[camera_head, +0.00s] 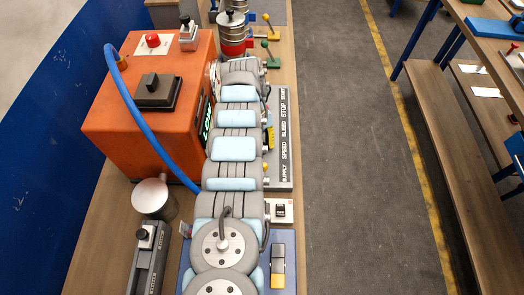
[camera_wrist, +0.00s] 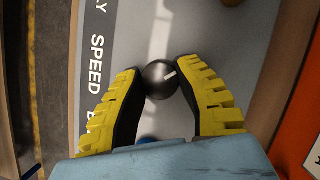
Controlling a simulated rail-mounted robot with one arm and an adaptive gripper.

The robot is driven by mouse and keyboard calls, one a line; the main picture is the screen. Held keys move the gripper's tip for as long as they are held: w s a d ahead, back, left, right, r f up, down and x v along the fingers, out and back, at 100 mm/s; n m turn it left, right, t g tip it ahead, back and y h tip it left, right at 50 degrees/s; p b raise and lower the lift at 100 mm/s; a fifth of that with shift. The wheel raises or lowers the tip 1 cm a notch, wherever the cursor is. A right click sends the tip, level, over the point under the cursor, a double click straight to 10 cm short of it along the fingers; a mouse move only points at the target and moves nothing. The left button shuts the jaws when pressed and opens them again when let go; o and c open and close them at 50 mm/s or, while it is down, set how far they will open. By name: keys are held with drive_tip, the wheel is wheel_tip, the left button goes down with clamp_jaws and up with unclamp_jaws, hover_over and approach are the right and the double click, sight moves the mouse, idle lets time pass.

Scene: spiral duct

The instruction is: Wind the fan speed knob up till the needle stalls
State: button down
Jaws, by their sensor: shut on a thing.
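The fan speed knob (camera_wrist: 160,80) is a dark, shiny round knob with a pale line on it, beside the word SPEED on a grey panel in the wrist view. My gripper (camera_wrist: 159,76) has its two yellow ribbed fingers on either side of the knob and is shut on it. In the head view the gripper (camera_head: 270,138) is at the labelled panel (camera_head: 285,165), and my arm hides the knob. I cannot make out a needle in either view.
An orange box (camera_head: 115,125) with a red button and a green lit display stands left of my arm. A blue hose (camera_head: 140,125) runs from it. Coloured levers (camera_head: 267,20) stand beyond the panel. The floor aisle (camera_head: 350,150) on the right is clear.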

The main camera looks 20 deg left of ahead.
drive_tip(key=m+b, duration=0.2)
drive_tip(key=shift+f+m+g+y, duration=0.25)
drive_tip(key=shift+m+g+y, duration=0.05)
drive_tip(key=shift+g+y, duration=0.1)
drive_tip(key=shift+r+m+y+b, duration=0.2)
drive_tip(key=shift+m+y+b, duration=0.15)
drive_tip(key=shift+m, duration=0.75)
drive_tip(key=shift+d+r+m+g+y+p, duration=0.1)
drive_tip(key=shift+m+g+y+p, duration=0.3)
drive_tip(key=shift+m, duration=0.8)
drive_tip(key=m+y+p, duration=0.1)
drive_tip(key=m+p, duration=0.1)
drive_tip(key=m, duration=0.1)
drive_tip(key=shift+r, duration=0.15)
drive_tip(key=m+y+p, duration=0.1)
drive_tip(key=m+p, duration=0.1)
drive_tip(key=shift+s+m, duration=0.1)
drive_tip(key=shift+m, duration=0.2)
drive_tip(key=m+t+y+p, duration=0.1)
drive_tip(key=m+y, duration=0.1)
drive_tip(key=m, duration=0.2)
drive_tip(key=m+t, duration=0.1)
drive_tip(key=m, duration=0.1)
drive_tip(key=m+y+p, duration=0.1)
drive_tip(key=m, duration=0.2)
drive_tip(key=shift+f+t, duration=0.2)
drive_tip(key=shift+t, duration=0.2)
